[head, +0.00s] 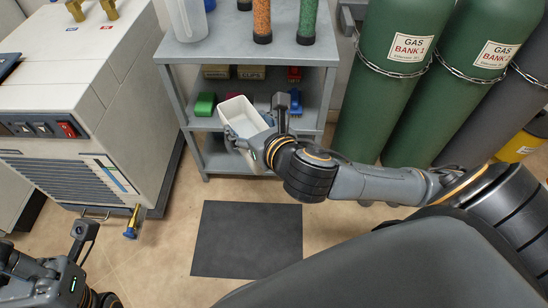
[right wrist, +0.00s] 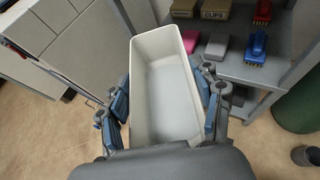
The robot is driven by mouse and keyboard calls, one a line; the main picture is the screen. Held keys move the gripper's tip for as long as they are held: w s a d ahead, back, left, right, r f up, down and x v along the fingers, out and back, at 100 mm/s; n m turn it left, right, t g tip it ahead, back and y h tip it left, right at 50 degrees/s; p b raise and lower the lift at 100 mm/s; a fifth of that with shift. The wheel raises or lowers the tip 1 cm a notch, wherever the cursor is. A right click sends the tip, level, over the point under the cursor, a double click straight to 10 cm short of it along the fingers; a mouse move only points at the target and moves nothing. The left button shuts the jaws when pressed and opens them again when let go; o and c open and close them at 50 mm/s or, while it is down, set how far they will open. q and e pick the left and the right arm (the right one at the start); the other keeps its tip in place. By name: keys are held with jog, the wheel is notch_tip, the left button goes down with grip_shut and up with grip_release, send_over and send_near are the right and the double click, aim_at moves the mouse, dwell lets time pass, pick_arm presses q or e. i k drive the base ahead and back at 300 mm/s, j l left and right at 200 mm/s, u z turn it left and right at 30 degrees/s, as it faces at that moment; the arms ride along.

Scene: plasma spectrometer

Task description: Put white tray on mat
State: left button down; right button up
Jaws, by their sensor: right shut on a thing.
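The white tray (head: 240,113) is a deep, empty rectangular bin. My right gripper (head: 262,139) is shut on it and holds it in the air in front of the grey shelf. In the right wrist view the tray (right wrist: 165,65) sits between the two blue-padded fingers (right wrist: 162,112). The dark mat (head: 246,240) lies flat and bare on the floor, nearer to me than the tray. My left gripper (head: 82,240) is at the lower left, away from the tray; I cannot tell how far its fingers are apart.
The grey shelf unit (head: 188,85) holds green, blue and red items, with bottles on top. A white machine (head: 75,90) stands at the left. Green gas cylinders (head: 392,75) are chained at the right. The floor around the mat is clear.

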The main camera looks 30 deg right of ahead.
aim_at(258, 231)
jog(key=i+j+z, duration=0.1)
jog(key=z, duration=0.35)
jog(key=j+z, duration=0.25)
jog(key=z, duration=0.2)
jog(key=j+z, duration=0.2)
jog(key=z, duration=0.25)
jog(key=j+z, duration=0.2)
jog(key=z, duration=0.25)
jog(key=k+j, duration=0.1)
jog(key=j, duration=1.2)
jog(key=k, duration=0.05)
